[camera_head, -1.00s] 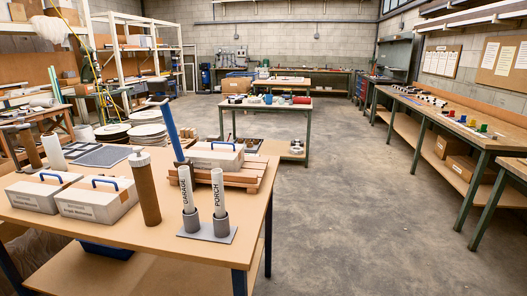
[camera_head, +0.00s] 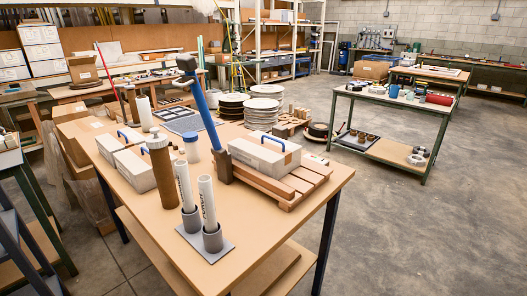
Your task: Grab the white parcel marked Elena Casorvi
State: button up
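A white parcel (camera_head: 264,157) lies on a slatted wooden pallet (camera_head: 309,177) at the right of the near table. Two more white parcels with blue handles stand at the table's left, one nearer (camera_head: 135,172) and one behind it (camera_head: 108,147). The brown cylinder partly hides the nearer one. The writing on the parcels is too small to read, so I cannot tell which is marked Elena Casorvi. My gripper is not in view.
Around the parcels stand a brown cylinder (camera_head: 163,175), two white tubes (camera_head: 207,203) in grey holders and a tall leaning blue bar (camera_head: 203,112). Stacked round discs (camera_head: 265,106) are behind. Floor (camera_head: 420,230) to the right is clear; a green-legged table (camera_head: 393,100) stands beyond it.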

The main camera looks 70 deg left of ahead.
aim_at(275, 157)
jog(key=u, duration=0.65)
jog(key=i, duration=0.9)
jog(key=u, duration=1.35)
jog(key=i, duration=0.35)
jog(key=u, duration=0.15)
